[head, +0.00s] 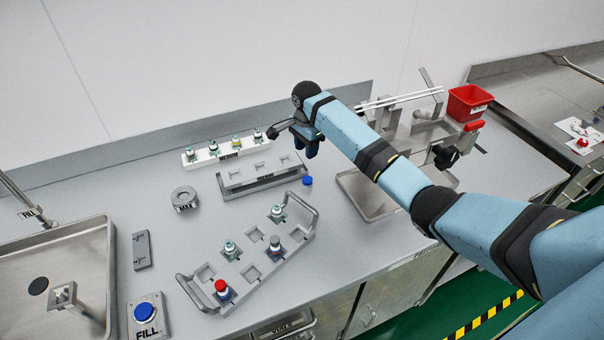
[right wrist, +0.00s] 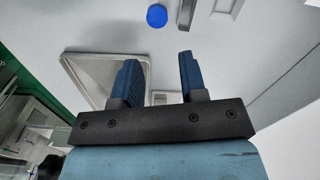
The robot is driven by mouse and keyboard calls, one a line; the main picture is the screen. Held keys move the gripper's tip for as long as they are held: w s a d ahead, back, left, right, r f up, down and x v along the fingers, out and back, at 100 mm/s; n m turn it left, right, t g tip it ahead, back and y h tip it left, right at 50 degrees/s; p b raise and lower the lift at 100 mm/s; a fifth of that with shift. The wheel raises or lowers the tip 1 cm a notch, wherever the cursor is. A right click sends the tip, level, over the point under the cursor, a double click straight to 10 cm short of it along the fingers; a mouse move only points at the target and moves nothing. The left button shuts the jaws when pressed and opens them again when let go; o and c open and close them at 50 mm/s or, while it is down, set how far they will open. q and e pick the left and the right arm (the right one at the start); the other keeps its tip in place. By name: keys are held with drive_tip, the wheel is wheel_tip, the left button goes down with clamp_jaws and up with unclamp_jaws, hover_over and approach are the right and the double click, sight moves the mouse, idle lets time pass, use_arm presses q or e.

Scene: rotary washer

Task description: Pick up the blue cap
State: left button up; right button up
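The blue cap (head: 307,181) lies on the grey counter, just right of the grey stand. It also shows in the right wrist view as a blue disc (right wrist: 157,16) at the top edge, beyond the fingertips. My right gripper (head: 311,150) is above the counter, up and behind the cap in the head view. In the right wrist view its two blue fingers (right wrist: 160,72) are apart with nothing between them, and the cap is clear of both. My left gripper is in neither view.
A grey stand (head: 262,185) is left of the cap, and a white rack (head: 225,150) with several vials is behind it. A handled grey tray (head: 245,262) with several vials is in front. A sunken metal basin (head: 372,205) lies to the right.

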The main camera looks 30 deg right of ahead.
drive_tip(key=f, duration=0.1)
drive_tip(key=s+f, duration=0.1)
drive_tip(key=f, duration=0.1)
hover_over(307, 179)
wheel_tip(307, 179, down, 4)
drive_tip(key=shift+f, duration=0.1)
drive_tip(key=shift+s+f, duration=0.1)
drive_tip(key=shift+f, duration=0.35)
wheel_tip(307, 179, down, 5)
drive_tip(key=shift+r+p, duration=0.15)
drive_tip(key=shift+p, duration=0.15)
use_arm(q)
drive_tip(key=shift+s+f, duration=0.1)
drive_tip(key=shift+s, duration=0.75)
use_arm(e)
drive_tip(key=c, duration=0.5)
